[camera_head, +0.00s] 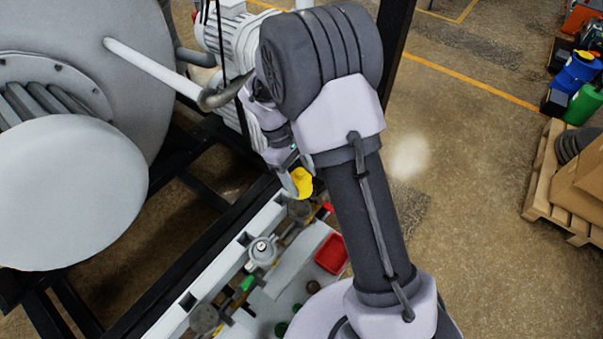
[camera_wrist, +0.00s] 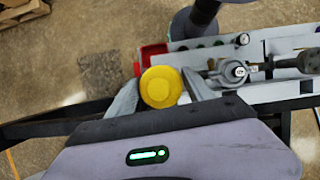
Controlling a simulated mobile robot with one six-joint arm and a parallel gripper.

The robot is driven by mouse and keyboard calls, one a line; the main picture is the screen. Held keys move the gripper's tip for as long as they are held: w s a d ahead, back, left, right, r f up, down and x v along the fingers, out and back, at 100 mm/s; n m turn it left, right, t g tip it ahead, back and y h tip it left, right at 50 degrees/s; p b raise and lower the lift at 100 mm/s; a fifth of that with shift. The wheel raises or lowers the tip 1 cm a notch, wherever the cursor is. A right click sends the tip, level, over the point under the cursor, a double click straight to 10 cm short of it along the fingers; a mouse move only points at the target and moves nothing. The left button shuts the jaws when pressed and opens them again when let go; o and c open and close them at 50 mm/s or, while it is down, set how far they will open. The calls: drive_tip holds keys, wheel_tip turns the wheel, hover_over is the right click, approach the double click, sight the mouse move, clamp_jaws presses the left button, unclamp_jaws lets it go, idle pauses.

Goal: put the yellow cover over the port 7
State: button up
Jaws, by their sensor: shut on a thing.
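The yellow cover (camera_head: 302,184) is a small round cap, held in the air by my gripper (camera_head: 291,183) above the far end of a white rail. In the wrist view my gripper (camera_wrist: 161,89) has one finger on each side of the yellow cover (camera_wrist: 160,87), whose round face shows toward the camera. A dull grey round fitting (camera_head: 299,210) lies just below the cover in the head view. No number is readable, so I cannot tell which fitting is port 7.
The white rail (camera_head: 225,270) carries a valve with a gauge (camera_head: 262,250). A red tray (camera_head: 331,254) stands beside it. The big grey furnace body (camera_head: 70,190) and its black frame are at left. A loaded pallet (camera_head: 560,185) stands at right, with open floor between.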

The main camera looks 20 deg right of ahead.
drive_tip(key=shift+s+a+f+b, duration=0.25)
drive_tip(key=shift+a+f+b, duration=0.05)
drive_tip(key=shift+f+b, duration=0.35)
drive_tip(key=shift+b, duration=0.05)
wheel_tip(320, 180, down, 6)
drive_tip(key=b, duration=0.5)
drive_tip(key=shift+d+f+b, duration=0.1)
drive_tip(key=shift+f+b, duration=0.1)
drive_tip(key=shift+b, duration=0.15)
drive_tip(key=shift+f+b, duration=0.3)
drive_tip(key=shift+f, duration=0.35)
drive_tip(key=shift+f, duration=0.15)
drive_tip(key=o, duration=1.4)
drive_tip(key=shift+o, duration=0.2)
